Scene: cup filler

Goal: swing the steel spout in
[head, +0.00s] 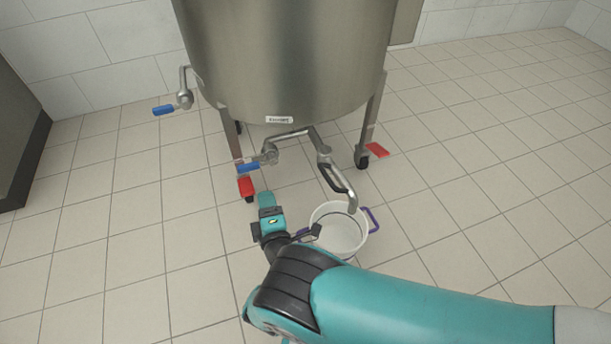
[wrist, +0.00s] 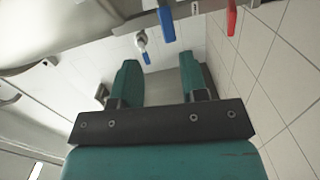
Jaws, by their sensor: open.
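The steel spout (head: 318,148) comes off the front of the big steel tank (head: 285,60), bends right and then down. Its outlet end hangs over the white bucket (head: 338,235) on the floor, as seen from the head. A blue valve handle (head: 248,168) sits at the spout's left root; a blue handle also shows in the wrist view (wrist: 166,22). My gripper (head: 267,200) is left of the bucket, below and apart from the spout. In the wrist view my gripper (wrist: 160,75) has its two teal fingers spread, with nothing between them.
A second outlet with a blue handle (head: 163,110) is on the tank's left. The tank stands on legs with casters and red brake pedals (head: 246,187). The bucket has purple handles (head: 371,218). Tiled floor to the right (head: 500,170) is clear; a dark cabinet stands far left.

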